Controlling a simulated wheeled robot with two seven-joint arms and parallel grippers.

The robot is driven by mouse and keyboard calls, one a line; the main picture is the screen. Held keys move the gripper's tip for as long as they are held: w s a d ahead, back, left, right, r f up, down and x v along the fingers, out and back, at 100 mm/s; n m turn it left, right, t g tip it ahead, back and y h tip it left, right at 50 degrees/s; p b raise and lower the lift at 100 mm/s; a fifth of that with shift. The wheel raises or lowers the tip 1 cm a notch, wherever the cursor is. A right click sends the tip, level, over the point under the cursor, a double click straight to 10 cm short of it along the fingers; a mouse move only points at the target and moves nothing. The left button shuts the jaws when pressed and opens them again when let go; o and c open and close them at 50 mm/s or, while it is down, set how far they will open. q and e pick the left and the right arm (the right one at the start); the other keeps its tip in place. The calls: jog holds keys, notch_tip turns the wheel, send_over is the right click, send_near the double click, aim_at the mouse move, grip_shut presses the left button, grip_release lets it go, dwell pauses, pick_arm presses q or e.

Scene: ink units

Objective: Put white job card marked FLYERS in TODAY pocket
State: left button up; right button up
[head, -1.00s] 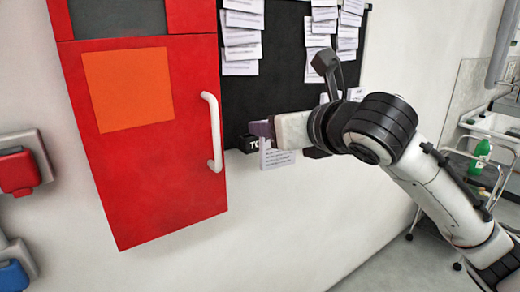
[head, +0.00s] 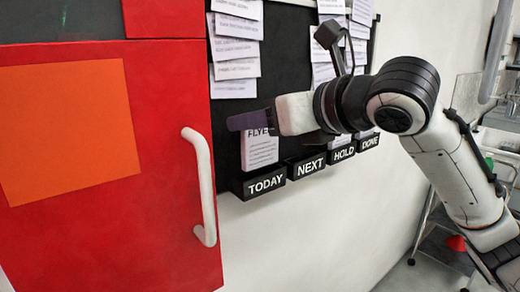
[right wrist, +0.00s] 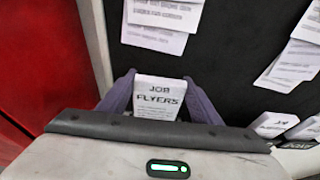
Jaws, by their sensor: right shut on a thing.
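The white job card (head: 260,151) hangs from my right gripper (head: 250,120) in the head view, in front of the black board. In the right wrist view the card (right wrist: 159,97) reads JOB FLYERS and sits between the two purple fingers of the gripper (right wrist: 160,92), which is shut on it. The TODAY pocket (head: 265,183) is a black holder at the board's lower left edge. The card's lower edge is just above this pocket in the head view; I cannot tell how far in front of it. My left gripper is not in view.
NEXT (head: 307,166), HOLD (head: 343,155) and DONE (head: 368,143) pockets run to the right. Several white cards (head: 236,52) hang higher on the board. A red cabinet (head: 180,90) with a white handle (head: 201,185) stands close on the left.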

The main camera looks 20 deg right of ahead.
aim_at(263, 141)
jog(key=shift+w+f+b, duration=0.1)
jog(key=shift+f+b, duration=0.35)
jog(key=shift+f, duration=1.75)
jog(key=o, duration=1.1)
jog(key=shift+c, duration=0.2)
jog(key=shift+r, duration=0.15)
jog(key=v, duration=1.2)
